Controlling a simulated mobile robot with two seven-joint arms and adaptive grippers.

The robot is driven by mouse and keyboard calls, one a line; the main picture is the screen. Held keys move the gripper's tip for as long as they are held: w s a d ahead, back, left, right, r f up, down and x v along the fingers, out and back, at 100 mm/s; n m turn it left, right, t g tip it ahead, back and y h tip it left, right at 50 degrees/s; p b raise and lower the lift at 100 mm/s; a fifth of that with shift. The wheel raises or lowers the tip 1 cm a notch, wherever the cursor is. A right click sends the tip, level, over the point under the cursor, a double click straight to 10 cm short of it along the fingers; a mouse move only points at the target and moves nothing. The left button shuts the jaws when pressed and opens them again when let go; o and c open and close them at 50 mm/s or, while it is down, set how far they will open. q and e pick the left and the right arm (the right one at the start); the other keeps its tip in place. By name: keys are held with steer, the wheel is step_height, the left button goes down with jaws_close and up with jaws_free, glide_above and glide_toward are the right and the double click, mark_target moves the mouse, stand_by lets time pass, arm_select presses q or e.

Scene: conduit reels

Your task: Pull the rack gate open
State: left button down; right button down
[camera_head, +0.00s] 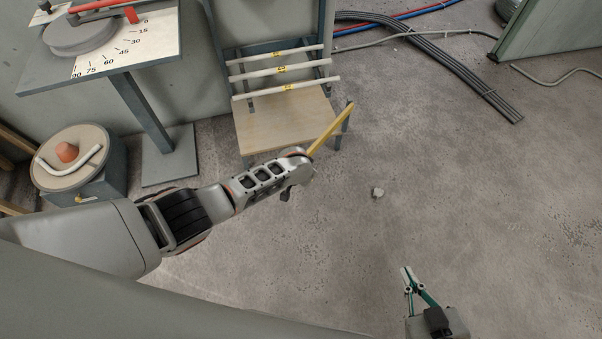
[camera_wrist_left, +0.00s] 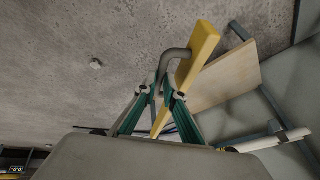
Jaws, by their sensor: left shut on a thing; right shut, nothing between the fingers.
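The rack gate is a yellow bar (camera_head: 328,132) at the right front corner of the rack (camera_head: 323,40). It slants out from a grey post beside the wooden shelf (camera_head: 283,118), toward my left wrist. In the left wrist view the gate (camera_wrist_left: 199,50) has a bent grey handle (camera_wrist_left: 174,54). My left gripper (camera_wrist_left: 161,92) is shut on this handle. In the head view my left wrist hides the gate's near end and the fingers. My right gripper (camera_head: 408,279) is shut and empty, low over the floor at the bottom right, away from the rack.
White conduits (camera_head: 284,70) with yellow labels lie across the rack. A bender table (camera_head: 130,50) with an angle scale and a round drum (camera_head: 75,160) stand left. Grey conduits (camera_head: 440,62) lie behind. A small pale lump (camera_head: 378,192) lies on otherwise open floor to the right.

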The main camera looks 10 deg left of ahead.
arm_select(q)
steer(key=shift+s+f, duration=0.15)
steer(key=shift+s, duration=0.05)
steer(key=c, duration=2.4)
jaws_free()
steer(key=shift+w, duration=0.1)
steer(key=shift+d+r, duration=0.1)
steer(key=shift+r, duration=0.15)
steer(key=shift+v, duration=5.85)
